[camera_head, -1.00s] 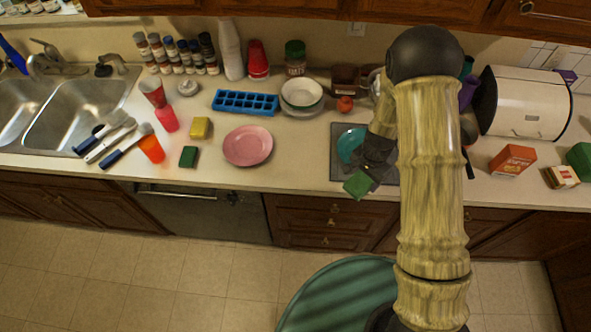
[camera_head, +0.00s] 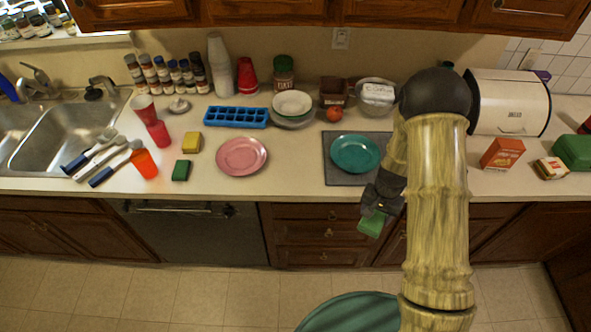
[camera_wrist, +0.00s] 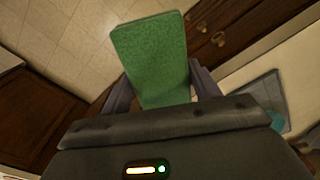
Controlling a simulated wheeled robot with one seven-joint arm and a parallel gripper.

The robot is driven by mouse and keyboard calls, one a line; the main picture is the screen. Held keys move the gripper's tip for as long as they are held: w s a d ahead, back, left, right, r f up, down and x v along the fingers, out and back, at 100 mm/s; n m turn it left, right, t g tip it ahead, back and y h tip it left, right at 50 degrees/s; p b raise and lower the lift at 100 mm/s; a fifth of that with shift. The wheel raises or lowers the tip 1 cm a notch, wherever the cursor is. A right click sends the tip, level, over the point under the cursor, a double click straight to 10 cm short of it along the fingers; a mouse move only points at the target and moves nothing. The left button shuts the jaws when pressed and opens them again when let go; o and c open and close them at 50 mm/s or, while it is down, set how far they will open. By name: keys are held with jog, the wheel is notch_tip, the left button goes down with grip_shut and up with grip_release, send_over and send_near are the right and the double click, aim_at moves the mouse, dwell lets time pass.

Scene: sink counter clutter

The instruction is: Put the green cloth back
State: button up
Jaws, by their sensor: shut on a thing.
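My gripper (camera_head: 377,204) is shut on the green cloth (camera_head: 371,223), a flat green rectangle. It holds the cloth in the air in front of the counter's front edge, before the drawers. In the wrist view the cloth (camera_wrist: 155,60) sticks out between the two fingers, with floor and cabinet fronts beyond it. A dark green sponge-like block (camera_head: 181,170) lies on the counter left of the pink plate (camera_head: 241,156).
A teal plate (camera_head: 355,153) lies on a grey mat (camera_head: 333,172) behind my gripper. A red-orange box (camera_head: 502,153) stands to the right. The sink (camera_head: 60,132) is at the far left. Bare counter lies between the pink plate and the mat.

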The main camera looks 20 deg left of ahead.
jog(key=d+f+n+b, duration=0.2)
jog(key=d+f+b, duration=0.3)
jog(key=d+f, duration=0.1)
jog(key=shift+d+f+n, duration=0.25)
jog(key=shift+f+n, duration=0.05)
jog(key=shift+f, duration=0.15)
jog(key=shift+w, duration=0.1)
